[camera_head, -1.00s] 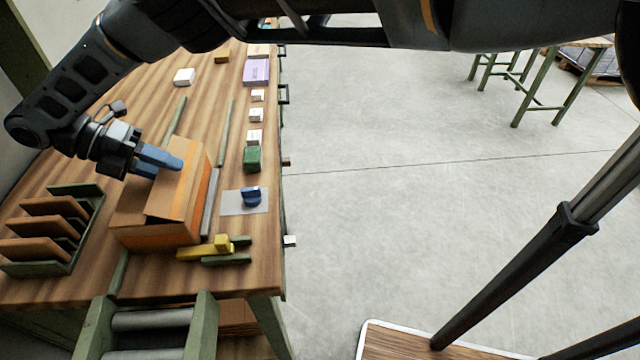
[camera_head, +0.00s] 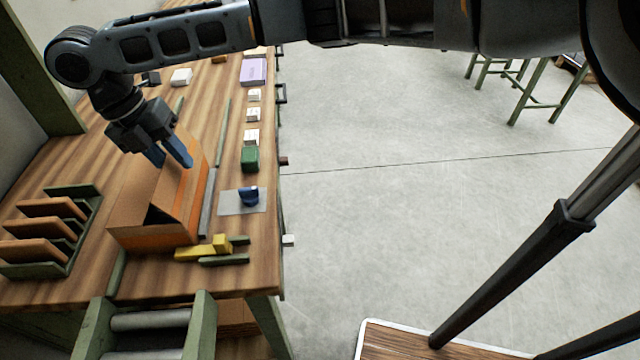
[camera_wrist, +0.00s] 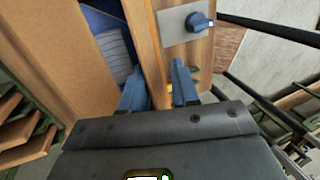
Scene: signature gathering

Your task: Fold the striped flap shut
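An open brown cardboard box (camera_head: 130,215) stands on the wooden bench, with a raised flap at its left. The panel with an orange stripe (camera_head: 196,194), which I take for the striped flap, stands up along its right side. My gripper (camera_head: 172,160) points down at the box's far end, fingers apart. In the wrist view, the brown-orange panel (camera_wrist: 143,40) runs up between the blue fingers, one on each side; whether they touch it I cannot tell. Blue contents (camera_wrist: 112,45) show inside the box, and a large brown flap (camera_wrist: 45,40) lies to the left.
A rack with brown dividers (camera_head: 50,228) stands left of the box. A yellow piece (camera_head: 205,249) lies in front. A grey plate with a blue knob (camera_head: 248,196) and a green block (camera_head: 249,159) are to the right. A roller conveyor (camera_head: 150,319) adjoins the bench's front.

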